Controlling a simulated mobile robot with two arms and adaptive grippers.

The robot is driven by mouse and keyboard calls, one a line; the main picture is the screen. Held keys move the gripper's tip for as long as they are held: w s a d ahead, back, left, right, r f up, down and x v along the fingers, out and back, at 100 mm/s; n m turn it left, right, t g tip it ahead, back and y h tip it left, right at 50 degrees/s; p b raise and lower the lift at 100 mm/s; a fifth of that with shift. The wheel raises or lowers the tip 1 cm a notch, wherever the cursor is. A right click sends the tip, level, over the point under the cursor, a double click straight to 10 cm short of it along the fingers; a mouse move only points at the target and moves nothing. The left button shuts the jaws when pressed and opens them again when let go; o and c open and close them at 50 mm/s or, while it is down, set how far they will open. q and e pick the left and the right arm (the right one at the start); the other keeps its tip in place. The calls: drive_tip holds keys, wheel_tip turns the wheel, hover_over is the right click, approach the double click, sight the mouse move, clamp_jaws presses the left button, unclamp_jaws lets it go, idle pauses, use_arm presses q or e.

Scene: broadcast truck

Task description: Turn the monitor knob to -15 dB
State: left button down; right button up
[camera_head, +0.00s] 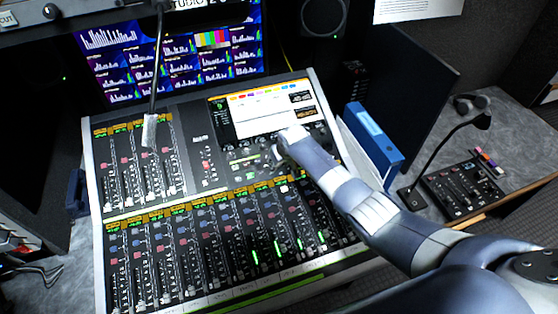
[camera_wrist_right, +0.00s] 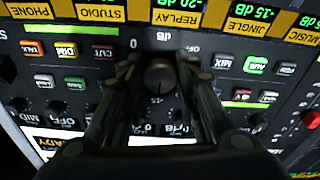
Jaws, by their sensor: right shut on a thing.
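The monitor knob (camera_wrist_right: 159,76) is a dark round knob on the console panel, seen between my right gripper's fingers in the right wrist view. Around it are printed marks, shown upside down, including 0, dB and -15. A pale mark shows on the knob, but its exact setting is unclear. My right gripper (camera_wrist_right: 161,68) is shut on the knob, one finger on each side. In the head view my right gripper (camera_head: 281,146) is over the mixing console (camera_head: 195,195), below its touchscreen (camera_head: 262,110), and hides the knob. My left gripper is not in view.
Rows of faders and lit buttons surround the knob. A gooseneck microphone (camera_head: 150,130) hangs over the console's left part. A blue binder (camera_head: 374,138) stands right of the console. A small control panel (camera_head: 461,190) with another gooseneck sits farther right.

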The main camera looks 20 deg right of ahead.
drive_tip(key=o, duration=1.1)
drive_tip(key=shift+v, duration=6)
drive_tip(key=shift+f, duration=0.1)
